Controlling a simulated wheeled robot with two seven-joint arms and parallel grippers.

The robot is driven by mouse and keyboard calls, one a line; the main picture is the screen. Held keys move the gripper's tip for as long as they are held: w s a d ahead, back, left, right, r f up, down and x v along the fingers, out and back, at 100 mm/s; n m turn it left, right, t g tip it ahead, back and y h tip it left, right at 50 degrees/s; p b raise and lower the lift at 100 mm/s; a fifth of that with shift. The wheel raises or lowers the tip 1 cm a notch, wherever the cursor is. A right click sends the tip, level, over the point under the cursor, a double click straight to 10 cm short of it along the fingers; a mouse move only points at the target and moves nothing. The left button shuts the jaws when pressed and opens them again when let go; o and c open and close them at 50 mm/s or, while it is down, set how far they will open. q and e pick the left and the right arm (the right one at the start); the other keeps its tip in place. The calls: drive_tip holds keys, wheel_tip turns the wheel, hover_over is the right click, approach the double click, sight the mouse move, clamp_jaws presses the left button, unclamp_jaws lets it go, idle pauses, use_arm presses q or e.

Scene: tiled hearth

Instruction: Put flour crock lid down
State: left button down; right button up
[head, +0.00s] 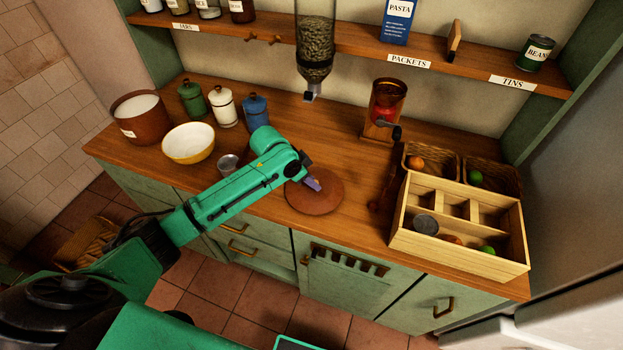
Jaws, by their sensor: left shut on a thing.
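The flour crock lid (325,201) is a flat, round, reddish-brown disc over the middle of the wooden counter, near its front edge. My left gripper (314,185) reaches in from the left and is shut on the lid from above, at its middle. The fingers hide the part they grip. The lid looks level; I cannot tell whether it touches the counter or hangs just above it. The brown flour crock (139,128) stands open at the counter's left end, with white flour showing inside. My right gripper is not in view.
A metal cup (228,164) and a yellow bowl (188,143) stand left of the lid. Green, white and blue canisters (223,107) stand behind. A grinder (384,107) stands at the back right, and a divided wooden crate (458,256) right. Counter behind the lid is clear.

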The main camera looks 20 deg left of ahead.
use_arm(q)
drive_tip(key=c, duration=0.7)
unclamp_jaws()
drive_tip(key=shift+o, duration=0.2)
drive_tip(key=shift+r, duration=0.1)
drive_tip(key=b+v, duration=0.1)
drive_tip(key=v, duration=1.1)
